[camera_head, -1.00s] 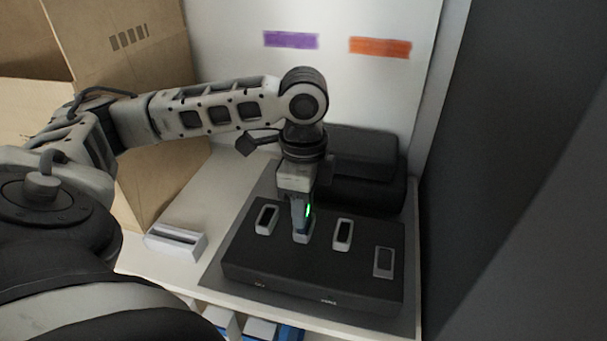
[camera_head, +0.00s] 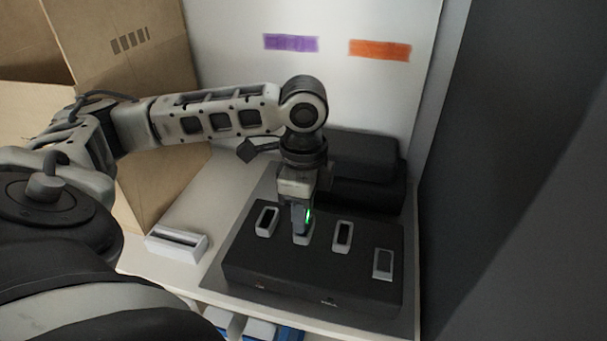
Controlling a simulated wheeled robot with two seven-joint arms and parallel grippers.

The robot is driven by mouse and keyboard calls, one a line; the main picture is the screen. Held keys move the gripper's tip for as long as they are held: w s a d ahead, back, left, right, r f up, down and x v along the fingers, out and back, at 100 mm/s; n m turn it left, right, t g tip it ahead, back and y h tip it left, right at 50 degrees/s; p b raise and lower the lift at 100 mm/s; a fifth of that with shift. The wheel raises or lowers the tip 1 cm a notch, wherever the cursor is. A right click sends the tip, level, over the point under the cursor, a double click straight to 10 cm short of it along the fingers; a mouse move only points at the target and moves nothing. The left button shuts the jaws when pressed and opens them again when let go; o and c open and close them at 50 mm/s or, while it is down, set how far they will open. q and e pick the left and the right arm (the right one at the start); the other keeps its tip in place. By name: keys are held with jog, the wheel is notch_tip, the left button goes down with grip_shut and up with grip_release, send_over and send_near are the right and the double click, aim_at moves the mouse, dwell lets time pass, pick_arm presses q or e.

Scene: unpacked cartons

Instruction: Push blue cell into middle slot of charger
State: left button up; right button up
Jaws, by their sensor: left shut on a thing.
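The black charger (camera_head: 300,272) lies on a grey mat on the white shelf, with a row of light-rimmed slots in its top. My left gripper (camera_head: 302,226) points straight down at the slot second from the left (camera_head: 304,238). It is shut on a cell, mostly hidden between the fingers, with a green light showing on its right side. The cell's blue colour cannot be made out clearly. Its lower end is at the slot rim; how deep it sits cannot be told. My right gripper is not in view.
The slots at left (camera_head: 266,221) and right of centre (camera_head: 343,236) look dark inside. A grey-faced slot (camera_head: 383,264) is at far right. A small white holder (camera_head: 177,243) stands left, a cardboard carton (camera_head: 150,190) behind it. Black boxes (camera_head: 365,170) stand behind the charger.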

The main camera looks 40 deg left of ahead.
pick_arm(q)
jog(key=shift+f, duration=0.25)
jog(key=o, duration=1.3)
jog(key=shift+r, duration=0.7)
notch_tip(320, 180, up, 14)
jog(key=shift+r, duration=0.25)
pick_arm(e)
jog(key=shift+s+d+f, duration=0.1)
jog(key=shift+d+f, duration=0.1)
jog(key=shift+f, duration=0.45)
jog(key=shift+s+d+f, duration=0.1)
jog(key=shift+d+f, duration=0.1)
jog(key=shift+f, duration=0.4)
